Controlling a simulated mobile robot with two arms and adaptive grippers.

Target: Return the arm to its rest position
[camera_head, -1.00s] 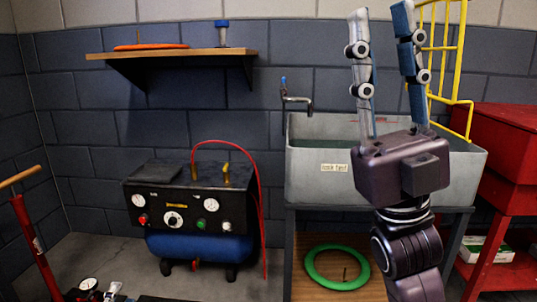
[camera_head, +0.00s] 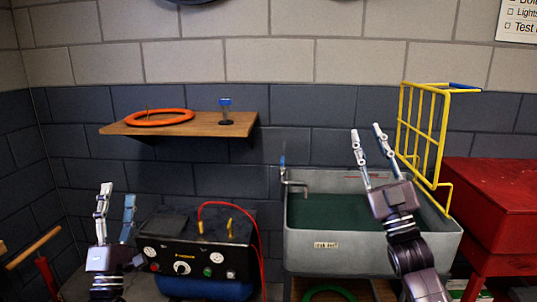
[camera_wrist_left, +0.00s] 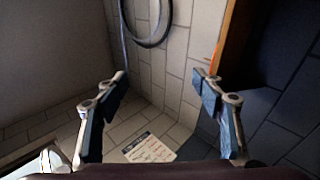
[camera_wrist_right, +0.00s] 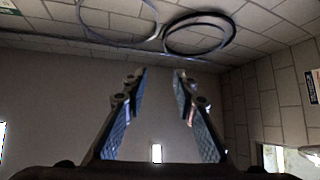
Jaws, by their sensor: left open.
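My left gripper (camera_head: 116,214) points up at the lower left in the head view, left of the compressor. Its fingers stand apart with nothing between them, and the left wrist view (camera_wrist_left: 160,85) shows the same. My right gripper (camera_head: 367,140) points up in front of the grey sink tank at the right. Its fingers are apart and empty, also in the right wrist view (camera_wrist_right: 158,80). Both wrist views look up toward walls and ceiling.
A compressor (camera_head: 205,253) with a red hose stands at lower left. A wooden shelf (camera_head: 190,127) carries an orange ring (camera_head: 160,118) and a blue-topped item (camera_head: 225,110). The sink tank (camera_head: 335,240), a yellow rack (camera_head: 425,140) and a red cabinet (camera_head: 495,200) fill the right.

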